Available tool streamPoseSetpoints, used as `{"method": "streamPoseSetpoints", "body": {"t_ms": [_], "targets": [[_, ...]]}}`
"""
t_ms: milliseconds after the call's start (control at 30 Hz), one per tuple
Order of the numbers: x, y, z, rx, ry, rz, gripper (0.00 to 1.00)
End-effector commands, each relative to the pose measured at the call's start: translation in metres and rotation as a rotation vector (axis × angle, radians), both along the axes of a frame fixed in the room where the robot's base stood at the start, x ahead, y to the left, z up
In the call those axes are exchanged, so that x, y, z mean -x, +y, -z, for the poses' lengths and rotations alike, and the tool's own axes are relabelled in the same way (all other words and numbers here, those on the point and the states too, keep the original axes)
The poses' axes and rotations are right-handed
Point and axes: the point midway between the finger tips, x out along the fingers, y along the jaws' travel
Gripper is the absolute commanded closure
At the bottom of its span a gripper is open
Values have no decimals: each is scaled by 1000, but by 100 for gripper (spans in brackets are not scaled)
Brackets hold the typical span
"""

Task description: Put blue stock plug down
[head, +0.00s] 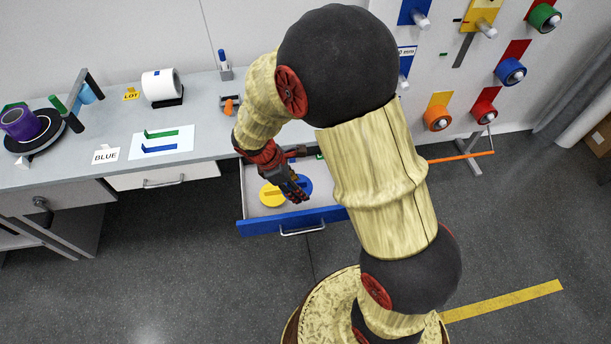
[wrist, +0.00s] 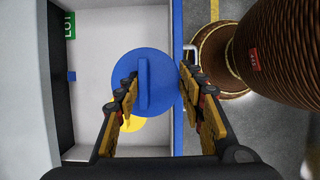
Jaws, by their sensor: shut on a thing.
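The blue stock plug (wrist: 160,72) is a round blue disc with a raised bar across it. In the wrist view it lies between the fingers of my gripper (wrist: 158,84), which is shut on it. In the head view my gripper (head: 297,190) reaches down into an open drawer with a blue front (head: 285,226), and part of the blue plug (head: 305,184) shows beside the fingers. I cannot tell whether the plug touches the drawer floor. A yellow plug (head: 271,196) lies in the drawer just left of it, partly hidden under the blue one in the wrist view (wrist: 131,124).
The grey bench (head: 215,130) above the drawer holds a white roll (head: 161,86), a BLUE label card (head: 106,155) and a sheet with green and blue strips (head: 161,142). A wall rack with coloured rolls (head: 510,71) is at right.

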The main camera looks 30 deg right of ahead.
Motion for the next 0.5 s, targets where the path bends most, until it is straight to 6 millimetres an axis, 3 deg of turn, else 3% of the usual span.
{"method": "streamPoseSetpoints", "body": {"t_ms": [300,500], "targets": [[-20,-70,37,0,0,7,86],[-28,-96,70,0,1,4,86]]}}
